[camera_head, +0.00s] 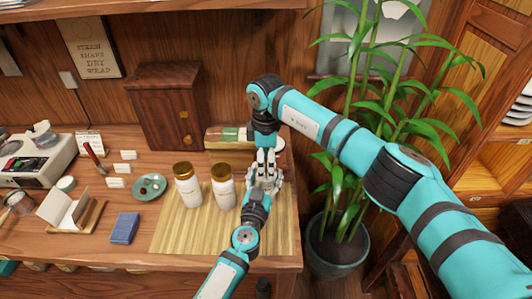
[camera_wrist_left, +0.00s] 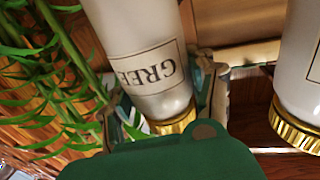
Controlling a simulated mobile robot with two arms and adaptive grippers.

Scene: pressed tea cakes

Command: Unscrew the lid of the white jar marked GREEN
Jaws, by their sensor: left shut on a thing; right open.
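The white jar marked GREEN (camera_wrist_left: 145,45) shows in the left wrist view, appearing upside down, with its gold lid (camera_wrist_left: 175,123) low in the picture. My left gripper (camera_wrist_left: 165,100) is shut on this jar, its fingers on either side near the lid end. In the head view my left gripper (camera_head: 263,185) is at the right part of the bamboo mat (camera_head: 170,235). My right gripper (camera_head: 266,165) points down from above, open, right over the left gripper. The two grippers hide most of the jar there, and I cannot tell whether the right fingers touch the lid.
Two white jars with gold lids, the left one (camera_head: 188,188) and the middle one (camera_head: 222,188), stand on the mat left of my grippers. A dark wooden cabinet (camera_head: 165,105) stands behind. A potted plant (camera_head: 338,245) is right of the table. A blue box (camera_head: 124,228) lies left of the mat.

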